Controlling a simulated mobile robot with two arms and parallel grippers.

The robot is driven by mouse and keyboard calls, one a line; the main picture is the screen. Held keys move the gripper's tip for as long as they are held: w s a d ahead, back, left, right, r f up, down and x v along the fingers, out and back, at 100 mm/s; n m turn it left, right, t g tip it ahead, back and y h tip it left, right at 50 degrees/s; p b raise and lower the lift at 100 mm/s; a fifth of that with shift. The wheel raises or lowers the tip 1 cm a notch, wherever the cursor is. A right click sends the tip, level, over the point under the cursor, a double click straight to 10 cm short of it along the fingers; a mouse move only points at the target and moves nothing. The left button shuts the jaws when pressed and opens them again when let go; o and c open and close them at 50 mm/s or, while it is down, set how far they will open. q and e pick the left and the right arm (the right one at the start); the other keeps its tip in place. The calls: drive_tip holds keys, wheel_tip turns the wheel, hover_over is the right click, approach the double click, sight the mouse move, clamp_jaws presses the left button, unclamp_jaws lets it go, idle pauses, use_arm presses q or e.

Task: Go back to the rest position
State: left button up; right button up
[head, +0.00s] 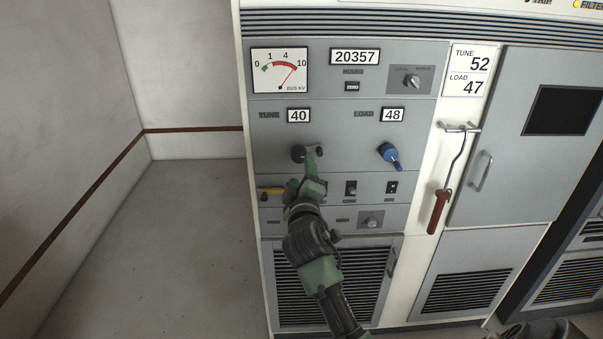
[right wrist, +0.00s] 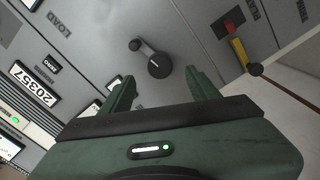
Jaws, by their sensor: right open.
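My right gripper (head: 312,165) is raised in front of the transmitter panel, just below the black TUNE crank knob (head: 298,153). In the right wrist view the gripper (right wrist: 158,88) is open and empty. The TUNE knob (right wrist: 158,64) shows beyond and between its fingers, and I see no contact with them. The TUNE counter (head: 298,116) reads 40. The LOAD counter (head: 393,115) reads 48, above a blue LOAD knob (head: 387,151). My left gripper is not in view.
A yellow handle (head: 271,191) sticks out left of my right gripper. A hook with a red grip (head: 438,212) hangs on the post between panel and cabinet door (head: 510,140). A placard (head: 467,70) reads TUNE 52, LOAD 47. The floor (head: 170,240) at left is clear.

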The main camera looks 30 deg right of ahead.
idle(0.3)
drive_tip(key=s+a+f+g+y, duration=0.1)
drive_tip(key=a+f+y, duration=0.15)
drive_tip(key=f, duration=0.75)
drive_tip(key=s+a+f+n+g+y, duration=0.1)
drive_tip(key=a+f+g, duration=0.15)
drive_tip(key=f, duration=0.75)
drive_tip(key=s+a+f+g+y, duration=0.1)
drive_tip(key=a+f+y, duration=0.15)
drive_tip(key=f, duration=0.85)
drive_tip(key=s+a+f+m+g+y, duration=0.1)
drive_tip(key=s+a+f+g, duration=0.15)
drive_tip(key=s+f, duration=0.6)
drive_tip(key=s+a+f+g+y, duration=0.1)
drive_tip(key=s+a+f, duration=0.35)
drive_tip(key=f, duration=0.75)
drive_tip(key=s+f+m+g, duration=0.1)
drive_tip(key=s+f, duration=0.4)
drive_tip(key=s, duration=0.7)
drive_tip(key=s+f+m+g, duration=0.1)
drive_tip(key=s+f+g, duration=0.2)
drive_tip(key=s, duration=1)
drive_tip(key=s+f+m+g+y, duration=0.1)
drive_tip(key=s+f+g, duration=0.1)
drive_tip(key=s+f, duration=0.5)
drive_tip(key=s, duration=0.6)
drive_tip(key=shift+a+f+m, duration=0.3)
drive_tip(key=shift+a+f, duration=0.05)
drive_tip(key=shift+c, duration=1.4)
